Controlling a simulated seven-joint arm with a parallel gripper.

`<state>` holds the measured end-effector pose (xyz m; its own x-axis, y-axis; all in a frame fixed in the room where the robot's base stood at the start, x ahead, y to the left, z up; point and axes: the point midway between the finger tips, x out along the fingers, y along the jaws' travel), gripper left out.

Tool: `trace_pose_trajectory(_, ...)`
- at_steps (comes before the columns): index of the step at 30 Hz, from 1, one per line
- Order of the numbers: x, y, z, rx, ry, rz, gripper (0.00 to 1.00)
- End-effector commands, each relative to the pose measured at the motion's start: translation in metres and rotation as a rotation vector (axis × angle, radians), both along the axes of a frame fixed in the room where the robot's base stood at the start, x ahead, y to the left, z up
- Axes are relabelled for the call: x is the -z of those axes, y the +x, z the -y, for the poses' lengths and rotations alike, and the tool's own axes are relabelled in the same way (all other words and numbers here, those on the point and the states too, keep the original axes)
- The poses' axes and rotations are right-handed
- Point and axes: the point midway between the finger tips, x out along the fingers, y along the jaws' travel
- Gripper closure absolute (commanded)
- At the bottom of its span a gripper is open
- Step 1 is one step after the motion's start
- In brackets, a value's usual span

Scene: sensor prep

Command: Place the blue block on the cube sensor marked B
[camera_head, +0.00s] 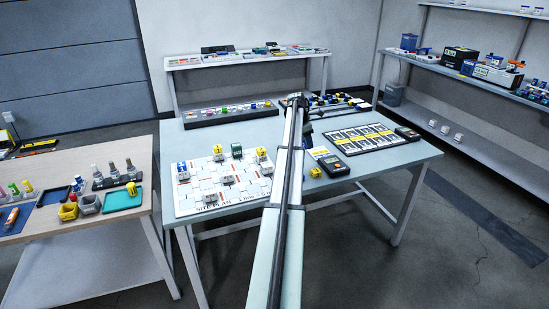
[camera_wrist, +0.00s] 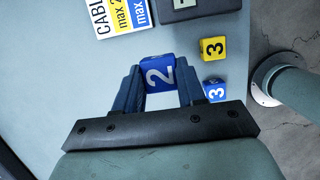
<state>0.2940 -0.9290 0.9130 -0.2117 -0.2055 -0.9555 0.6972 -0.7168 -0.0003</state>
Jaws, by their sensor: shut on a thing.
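No letter B is readable.
The site plan board (camera_head: 207,207) is left of my arm. A wooden side table (camera_head: 110,225) stands farther left.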

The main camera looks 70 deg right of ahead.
Motion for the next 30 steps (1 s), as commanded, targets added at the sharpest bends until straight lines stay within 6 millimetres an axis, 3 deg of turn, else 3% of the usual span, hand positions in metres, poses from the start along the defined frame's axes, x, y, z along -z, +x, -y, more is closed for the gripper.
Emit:
trace_pose_trajectory(5, -0.004, 0.024, -0.007, -0.026, 0.0, 0.0, 0.9)
trace_pose_trajectory(11, -0.012, 0.093, -0.03, -0.102, -0.002, 0.001, 0.9)
trace_pose_trajectory(21, -0.034, 0.219, -0.108, -0.258, -0.001, 0.0, 0.9)
trace_pose_trajectory(25, -0.043, 0.257, -0.144, -0.312, -0.003, 0.0, 0.9)
trace_pose_trajectory(30, -0.051, 0.286, -0.186, -0.354, -0.001, 0.0, 0.9)
